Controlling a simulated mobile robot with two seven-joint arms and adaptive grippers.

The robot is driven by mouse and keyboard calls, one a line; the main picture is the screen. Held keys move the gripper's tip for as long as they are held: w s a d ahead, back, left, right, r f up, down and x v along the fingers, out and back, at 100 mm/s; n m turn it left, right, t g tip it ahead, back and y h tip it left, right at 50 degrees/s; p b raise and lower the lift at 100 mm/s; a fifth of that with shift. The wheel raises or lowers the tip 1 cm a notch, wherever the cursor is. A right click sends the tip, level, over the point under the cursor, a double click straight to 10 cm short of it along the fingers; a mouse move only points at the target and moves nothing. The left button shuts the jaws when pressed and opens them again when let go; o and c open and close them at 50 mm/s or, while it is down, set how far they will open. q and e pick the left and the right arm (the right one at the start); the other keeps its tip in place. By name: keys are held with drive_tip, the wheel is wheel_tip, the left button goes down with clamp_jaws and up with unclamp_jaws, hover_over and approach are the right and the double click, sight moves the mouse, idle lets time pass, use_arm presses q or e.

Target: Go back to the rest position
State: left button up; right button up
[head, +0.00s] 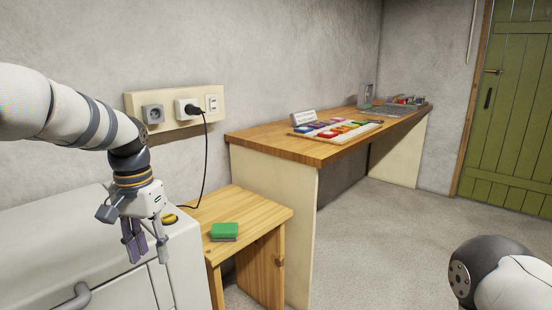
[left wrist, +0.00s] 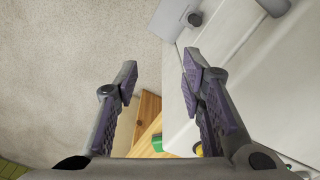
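My left gripper (head: 134,241) hangs with its fingers pointing down in front of the white appliance (head: 55,240). In the left wrist view the left gripper (left wrist: 158,85) has its two fingers apart with nothing between them. Below the fingers that view shows the pale floor and the appliance's edge. My right arm shows only as a dark and white joint at the lower right of the head view; its gripper is out of view.
A small wooden table (head: 262,215) beside the appliance holds a green sponge (head: 224,231). A plug (head: 193,109) with a black cable sits in the wall socket panel (head: 139,103). A long workbench (head: 262,137) carries a coloured board (head: 337,128). Open floor lies before the green door (head: 511,115).

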use_arm(q)
drive_tip(key=s+d+f+g, duration=0.1)
drive_tip(key=s+f, duration=0.4)
drive_tip(key=f, duration=0.6)
drive_tip(key=s+f, duration=0.5)
drive_tip(key=f, duration=0.6)
drive_tip(key=s+f+n, duration=0.1)
drive_tip(key=s+f, duration=0.4)
drive_tip(key=s, duration=0.6)
drive_tip(key=s+f+n, duration=0.1)
drive_tip(key=s+f, duration=0.3)
drive_tip(key=s, duration=0.6)
drive_tip(key=s+r+g, duration=0.1)
drive_tip(key=s+r, duration=0.1)
drive_tip(key=s, duration=0.9)
drive_tip(key=shift+n, duration=0.3)
drive_tip(key=shift+s+d, duration=0.1)
